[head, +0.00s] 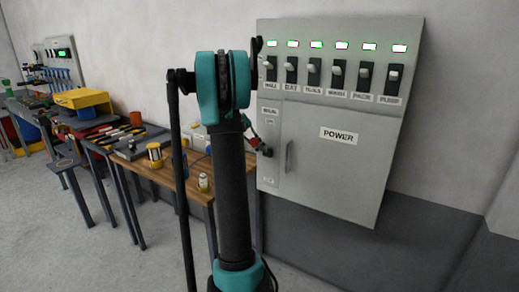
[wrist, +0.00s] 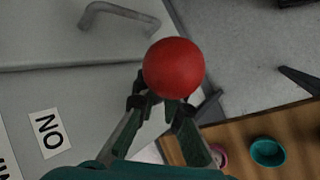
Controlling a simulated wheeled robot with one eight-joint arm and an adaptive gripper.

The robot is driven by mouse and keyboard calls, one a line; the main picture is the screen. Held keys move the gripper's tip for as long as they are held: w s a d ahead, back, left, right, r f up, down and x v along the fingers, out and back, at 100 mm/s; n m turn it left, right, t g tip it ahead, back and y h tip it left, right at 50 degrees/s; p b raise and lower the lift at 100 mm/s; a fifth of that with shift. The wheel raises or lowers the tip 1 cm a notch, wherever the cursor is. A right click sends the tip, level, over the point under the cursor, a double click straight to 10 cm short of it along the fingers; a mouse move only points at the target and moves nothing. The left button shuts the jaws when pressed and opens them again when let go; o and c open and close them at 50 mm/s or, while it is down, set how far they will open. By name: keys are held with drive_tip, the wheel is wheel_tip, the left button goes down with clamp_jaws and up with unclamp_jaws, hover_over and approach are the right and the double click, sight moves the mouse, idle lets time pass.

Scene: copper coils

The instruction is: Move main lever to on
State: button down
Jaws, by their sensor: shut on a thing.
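The main lever ends in a round red knob (wrist: 173,68), large in the wrist view. My gripper (wrist: 160,106) is shut on the lever just at the knob, with a finger on each side. In the head view a small red part of the lever (head: 254,142) shows at the left edge of the grey power cabinet (head: 340,175). My arm hides most of my gripper there. The ON label (wrist: 49,132) lies to the left of the knob in the wrist view. In the head view the ON label (head: 270,122) is above the red part. The lever's exact angle is unclear.
The cabinet has a door handle (head: 289,157) and a row of black switches under lit green lamps. A wooden workbench (head: 178,178) with small cans stands left of the cabinet. Further tables with tools are at the far left. The grey floor in front is clear.

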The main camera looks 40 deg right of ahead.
idle(0.3)
drive_tip(key=c, duration=1.6)
unclamp_jaws()
drive_tip(key=v, duration=1.2)
drive_tip(key=s+a+f+n+t+y, duration=0.1)
drive_tip(key=s+a+f+t+y, duration=0.1)
drive_tip(key=s+a+f, duration=0.6)
drive_tip(key=s+a+f+n+t+y, duration=0.2)
drive_tip(key=s+a+f+t, duration=0.2)
drive_tip(key=s+a+f, duration=0.4)
drive_tip(key=s+a+f+n+t+y, duration=0.2)
drive_tip(key=s+a+f, duration=0.7)
drive_tip(key=a, duration=0.8)
wheel_tip(320, 180, down, 2)
drive_tip(key=shift+f+t, duration=0.1)
drive_tip(key=shift+t, duration=0.4)
